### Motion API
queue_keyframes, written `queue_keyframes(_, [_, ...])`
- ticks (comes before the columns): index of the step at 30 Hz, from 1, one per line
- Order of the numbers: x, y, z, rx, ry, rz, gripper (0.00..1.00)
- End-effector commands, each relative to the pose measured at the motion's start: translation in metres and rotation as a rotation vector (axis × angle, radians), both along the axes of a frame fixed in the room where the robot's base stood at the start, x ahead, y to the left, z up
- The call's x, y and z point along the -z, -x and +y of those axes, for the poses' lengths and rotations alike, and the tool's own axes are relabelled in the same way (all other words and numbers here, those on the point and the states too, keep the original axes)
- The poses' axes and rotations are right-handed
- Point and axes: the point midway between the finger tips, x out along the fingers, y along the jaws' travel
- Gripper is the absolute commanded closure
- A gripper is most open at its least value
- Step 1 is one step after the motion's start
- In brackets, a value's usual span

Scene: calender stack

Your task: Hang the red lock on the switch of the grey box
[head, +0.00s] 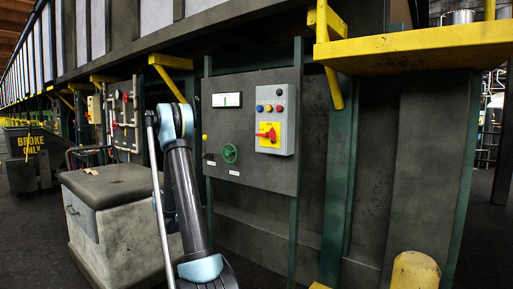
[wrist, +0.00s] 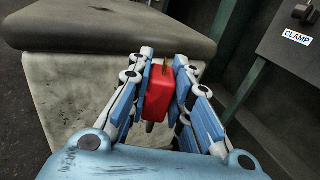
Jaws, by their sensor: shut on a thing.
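My gripper (wrist: 161,92) is shut on the red lock (wrist: 159,93) in the wrist view. The lock sits between the blue finger pads, with a small brass-coloured part at its top. In the head view the gripper and the lock are hidden; only my arm shows, left of the panel. The grey box (head: 286,98) is mounted on the dark panel. Its red switch (head: 267,134) sits on a yellow plate (head: 274,142), below several coloured buttons. The gripper is apart from the box, which is out of the wrist view.
A worn bench-like block with a dark top (head: 112,181) stands left of my arm. It also fills the back of the wrist view (wrist: 110,28). A green handwheel (head: 229,153) is on the panel. A yellow ledge (head: 425,45) juts out upper right, above a yellow post (head: 415,270).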

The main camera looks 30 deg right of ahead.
Motion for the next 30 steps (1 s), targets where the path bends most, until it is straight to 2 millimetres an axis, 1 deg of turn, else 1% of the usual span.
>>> queue_keyframes(2, [-0.005,-0.001,-0.011,-0.002,0.014,-0.001,1.00])
queue_keyframes(5, [-0.015,-0.003,-0.033,-0.014,0.052,-0.008,1.00])
queue_keyframes(11, [-0.047,-0.001,-0.097,-0.057,0.194,-0.018,1.00])
queue_keyframes(12, [-0.053,0.001,-0.111,-0.066,0.229,-0.020,1.00])
queue_keyframes(16, [-0.075,0.011,-0.153,-0.098,0.352,-0.029,1.00])
queue_keyframes(21, [-0.105,0.033,-0.207,-0.138,0.535,-0.048,1.00])
queue_keyframes(23, [-0.115,0.043,-0.226,-0.151,0.604,-0.057,1.00])
queue_keyframes(24, [-0.123,0.050,-0.238,-0.160,0.650,-0.064,1.00])
queue_keyframes(26, [-0.133,0.061,-0.255,-0.173,0.723,-0.075,1.00])
queue_keyframes(30, [-0.159,0.093,-0.293,-0.202,0.890,-0.105,1.00])
